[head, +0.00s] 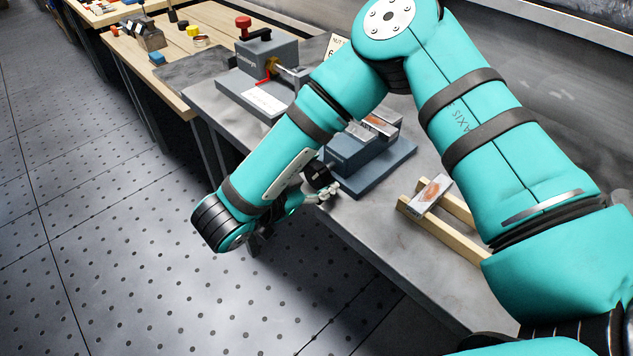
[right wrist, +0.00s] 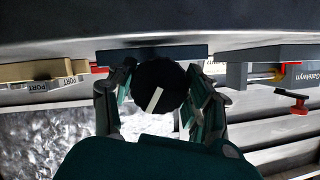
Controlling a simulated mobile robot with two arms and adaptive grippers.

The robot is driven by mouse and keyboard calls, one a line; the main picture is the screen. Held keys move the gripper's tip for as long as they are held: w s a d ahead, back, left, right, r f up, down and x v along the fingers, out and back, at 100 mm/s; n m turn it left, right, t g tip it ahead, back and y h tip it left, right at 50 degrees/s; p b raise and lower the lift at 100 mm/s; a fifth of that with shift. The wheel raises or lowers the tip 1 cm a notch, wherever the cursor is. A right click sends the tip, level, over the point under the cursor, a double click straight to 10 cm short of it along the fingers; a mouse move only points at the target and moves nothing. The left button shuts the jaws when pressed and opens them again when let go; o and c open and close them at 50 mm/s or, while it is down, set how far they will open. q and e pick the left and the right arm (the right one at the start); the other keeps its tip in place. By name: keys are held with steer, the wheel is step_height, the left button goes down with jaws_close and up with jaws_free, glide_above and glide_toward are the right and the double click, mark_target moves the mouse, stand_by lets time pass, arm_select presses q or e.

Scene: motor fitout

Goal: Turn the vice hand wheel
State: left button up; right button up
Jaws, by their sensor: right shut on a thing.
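The blue-grey vice (head: 375,172) stands near the front edge of the grey bench, beyond my right forearm, which hides part of it. A metal part with an orange-brown patch (head: 380,125) sits at its top. The vice hand wheel (right wrist: 152,82) is a round black disc with a pale stripe, tilted in the right wrist view. It also shows in the head view (head: 318,174). My right gripper (head: 322,190) is shut on the wheel, one finger on each side in the right wrist view (right wrist: 162,92). My left gripper is not in view.
Right of the vice, wooden rails (head: 440,228) carry another metal part (head: 432,193). Left of it stands a grey fixture (head: 268,58) with a red knob and a red lever (head: 264,82). A wooden table (head: 125,50) with small items lies farther back. The floor before the bench is clear.

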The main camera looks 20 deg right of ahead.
steer(key=shift+m+b, duration=0.3)
steer(key=shift+t, duration=0.3)
steer(key=o, duration=1.2)
steer(key=v, duration=1.2)
steer(key=shift+r, duration=0.1)
